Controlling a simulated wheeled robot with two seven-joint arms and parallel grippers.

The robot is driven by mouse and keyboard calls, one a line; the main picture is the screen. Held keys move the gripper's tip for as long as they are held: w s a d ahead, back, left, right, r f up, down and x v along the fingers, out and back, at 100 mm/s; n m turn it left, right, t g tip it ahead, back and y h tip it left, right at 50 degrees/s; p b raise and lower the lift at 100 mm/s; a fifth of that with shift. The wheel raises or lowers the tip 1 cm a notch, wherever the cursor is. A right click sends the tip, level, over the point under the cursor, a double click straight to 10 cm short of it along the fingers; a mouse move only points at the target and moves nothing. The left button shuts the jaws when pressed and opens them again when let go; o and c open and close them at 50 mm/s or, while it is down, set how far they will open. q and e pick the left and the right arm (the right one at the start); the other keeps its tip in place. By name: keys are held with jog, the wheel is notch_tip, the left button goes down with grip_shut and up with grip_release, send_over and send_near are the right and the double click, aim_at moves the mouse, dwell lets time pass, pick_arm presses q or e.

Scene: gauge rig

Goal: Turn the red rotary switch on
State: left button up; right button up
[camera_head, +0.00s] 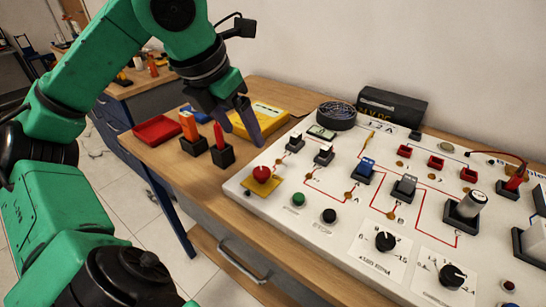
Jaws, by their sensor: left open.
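A white panel (330,195) full of switches lies on the wooden bench. A red piece on a black base (514,184) stands at its right end with a red cable near it. I cannot tell whether it is the red rotary switch. A red mushroom-shaped button (262,173) sits on a yellow base at the panel's left end. My left gripper (244,137) is open and empty, its fingers pointing down above the bench, beyond the panel's left end and apart from these red parts. My right gripper is not in view.
Black holders with an orange piece (188,126) and a red piece (218,137) stand left of the gripper. A red tray (157,131) and a yellow case (266,117) are close by. A blue switch (364,169), grey switches and black knobs (386,241) crowd the panel.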

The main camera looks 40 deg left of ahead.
pick_arm(q)
jog(key=b, duration=0.1)
send_near(261, 171)
jog(key=x, duration=0.8)
jog(key=shift+f+b, duration=0.2)
jog(key=shift+b, duration=0.1)
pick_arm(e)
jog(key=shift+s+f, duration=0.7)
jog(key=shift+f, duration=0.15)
pick_arm(q)
jog(key=shift+c, duration=0.3)
